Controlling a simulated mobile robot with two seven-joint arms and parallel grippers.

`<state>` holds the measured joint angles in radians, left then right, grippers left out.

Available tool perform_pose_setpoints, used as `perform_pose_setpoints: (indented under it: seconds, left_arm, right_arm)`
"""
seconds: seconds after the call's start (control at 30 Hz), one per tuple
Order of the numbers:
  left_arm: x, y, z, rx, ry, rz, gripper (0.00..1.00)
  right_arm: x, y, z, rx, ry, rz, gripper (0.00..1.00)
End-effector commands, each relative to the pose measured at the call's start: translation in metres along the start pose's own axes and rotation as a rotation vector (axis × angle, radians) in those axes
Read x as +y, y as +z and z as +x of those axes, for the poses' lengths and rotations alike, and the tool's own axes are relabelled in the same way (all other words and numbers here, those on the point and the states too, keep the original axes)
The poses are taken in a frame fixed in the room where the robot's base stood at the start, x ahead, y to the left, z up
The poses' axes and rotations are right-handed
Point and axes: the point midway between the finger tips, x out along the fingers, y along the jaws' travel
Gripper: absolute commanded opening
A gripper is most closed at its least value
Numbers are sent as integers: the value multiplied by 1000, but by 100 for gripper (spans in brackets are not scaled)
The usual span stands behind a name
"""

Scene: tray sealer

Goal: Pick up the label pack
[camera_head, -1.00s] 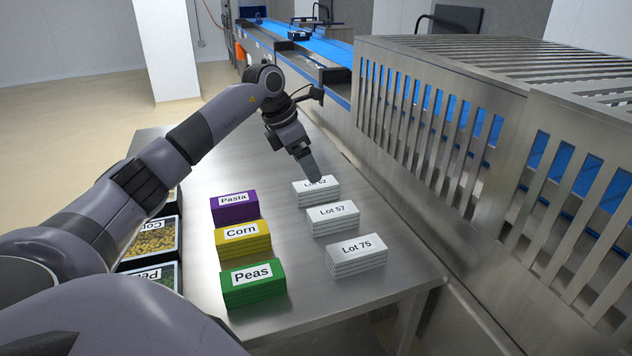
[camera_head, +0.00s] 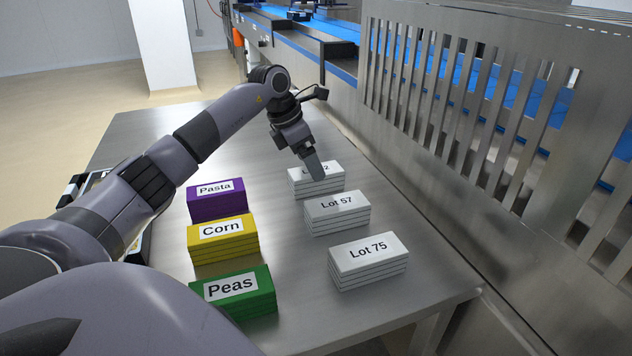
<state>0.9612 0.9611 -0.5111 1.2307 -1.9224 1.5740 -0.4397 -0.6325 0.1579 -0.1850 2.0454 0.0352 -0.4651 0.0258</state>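Three white label packs stand in a column on the steel table: Lot 75 (camera_head: 368,262) nearest, Lot 57 (camera_head: 337,214) behind it, and a far pack (camera_head: 305,185) whose label is partly hidden, ending in 2. Three coloured packs stand to their left: purple Pasta (camera_head: 216,204), yellow Corn (camera_head: 223,243) and green Peas (camera_head: 236,293). My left gripper (camera_head: 315,168) points down at the far white pack, its finger overlapping the pack's top in the picture. I cannot tell whether it touches or how far its fingers are apart. My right gripper is not in view.
The steel table (camera_head: 270,255) has bare room between the two columns. A slotted metal guard (camera_head: 480,130) runs along the right, with a blue conveyor belt (camera_head: 310,28) behind. Black-edged trays at left are mostly hidden by my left arm.

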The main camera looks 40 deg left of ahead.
Motion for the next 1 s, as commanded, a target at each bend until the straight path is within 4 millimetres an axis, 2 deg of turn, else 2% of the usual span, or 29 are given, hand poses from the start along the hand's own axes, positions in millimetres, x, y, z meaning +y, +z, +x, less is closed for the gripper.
perform_pose_setpoints:
  seconds: [0.3, 0.57, 0.6, 0.77, 0.8, 1.0]
  left_arm:
    - [-1, -1, 44, 0, -3, -1, 88]
    - [0, 0, 49, -1, 1, 0, 88]
    - [0, 0, 49, -1, 1, 0, 82]
    - [0, 0, 49, -1, 1, 0, 30]
    - [0, 0, 49, -1, 1, 0, 25]
    - [0, 0, 48, -3, 2, 0, 24]
  right_arm:
    - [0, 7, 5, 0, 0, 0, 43]
    - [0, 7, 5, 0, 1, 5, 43]
    - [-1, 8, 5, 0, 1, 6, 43]
    - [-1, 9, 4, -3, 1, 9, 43]
    - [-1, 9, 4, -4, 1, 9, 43]
    - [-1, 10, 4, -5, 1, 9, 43]
